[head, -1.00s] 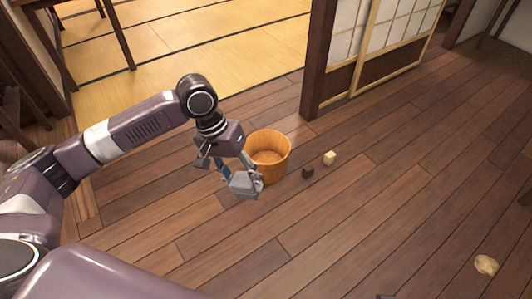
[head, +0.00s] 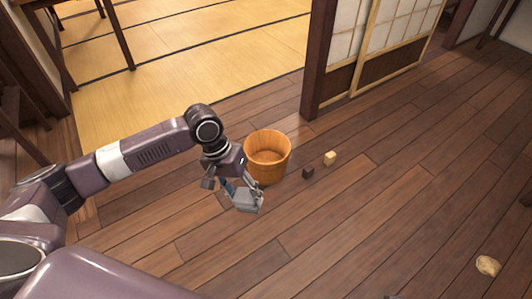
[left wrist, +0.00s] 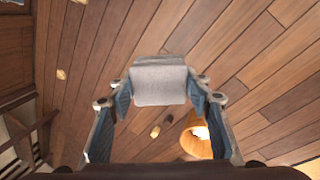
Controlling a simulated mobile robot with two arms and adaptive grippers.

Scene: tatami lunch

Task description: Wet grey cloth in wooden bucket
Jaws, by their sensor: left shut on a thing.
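The wooden bucket (head: 268,173) stands upright on the plank floor in the head view, and its visible inside looks empty. It also shows in the left wrist view (left wrist: 190,143), below and right of the cloth. My left gripper (head: 240,197) is shut on the grey cloth (head: 250,202), a small folded pad. In the head view, gripper and cloth are just left of and below the bucket in the picture, outside its rim. The left wrist view shows the cloth (left wrist: 160,82) between the fingertips. Whether it is wet cannot be told. My right gripper is not in view.
A dark cube (head: 308,173) and a pale yellow cube (head: 330,158) lie on the floor right of the bucket. A tan lump (head: 487,265) lies far right. A dark post (head: 317,60) and sliding screen (head: 390,50) stand behind. The floor in front is clear.

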